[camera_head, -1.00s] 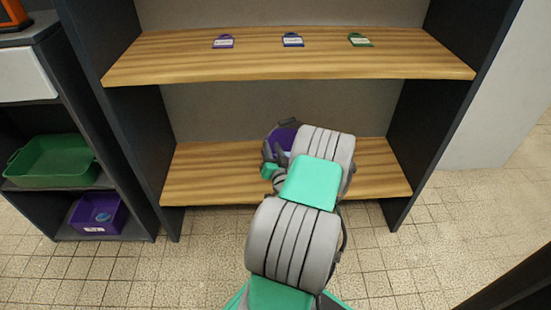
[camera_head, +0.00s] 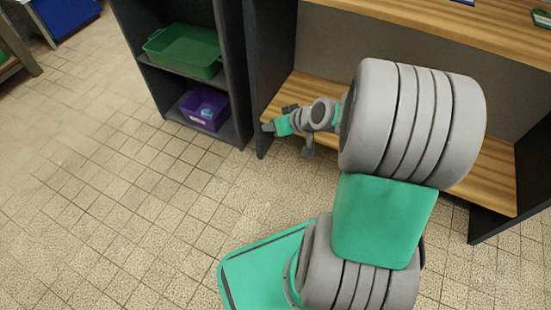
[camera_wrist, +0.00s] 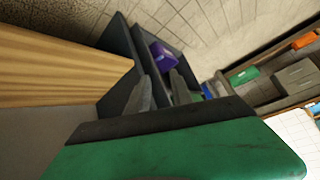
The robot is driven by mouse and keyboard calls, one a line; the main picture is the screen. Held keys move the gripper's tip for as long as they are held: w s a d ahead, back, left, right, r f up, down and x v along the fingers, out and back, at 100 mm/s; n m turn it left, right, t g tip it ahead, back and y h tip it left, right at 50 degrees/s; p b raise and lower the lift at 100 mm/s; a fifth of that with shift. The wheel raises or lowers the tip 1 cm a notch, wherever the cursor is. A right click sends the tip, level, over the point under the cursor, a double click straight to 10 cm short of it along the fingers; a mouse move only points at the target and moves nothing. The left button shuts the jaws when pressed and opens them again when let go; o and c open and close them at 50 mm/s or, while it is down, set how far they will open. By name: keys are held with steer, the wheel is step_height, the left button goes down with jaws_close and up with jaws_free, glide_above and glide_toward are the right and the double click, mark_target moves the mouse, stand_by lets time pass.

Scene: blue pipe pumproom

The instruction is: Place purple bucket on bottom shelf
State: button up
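The wooden bottom shelf (camera_head: 290,92) shows on both sides of my arm in the head view. My gripper (camera_head: 270,127) is in front of the shelf's left end, by the dark side panel. In the wrist view its two fingers (camera_wrist: 163,95) stand apart with nothing visible between them. The shelf board (camera_wrist: 60,75) fills the left of that view, with no bucket on the visible part.
A dark cabinet on the left holds a green tray (camera_head: 186,48) above a purple bin (camera_head: 206,106), also in the wrist view (camera_wrist: 162,56). The dark side panel (camera_head: 268,60) is close to my gripper. Tiled floor (camera_head: 110,150) is open at left.

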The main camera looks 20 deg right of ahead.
steer(key=s+a+r+m+g+h, duration=0.1)
steer(key=s+a+r+g+h, duration=0.2)
steer(key=s, duration=0.5)
steer(key=s+a+r+g, duration=0.3)
steer(key=s+a, duration=0.1)
steer(key=s, duration=0.4)
step_height(320, 180, up, 43)
steer(key=w+p, duration=0.2)
steer(key=p, duration=3.8)
steer(key=shift+a+t, duration=0.15)
steer(key=shift+t, duration=0.25)
steer(key=shift+f, duration=0.1)
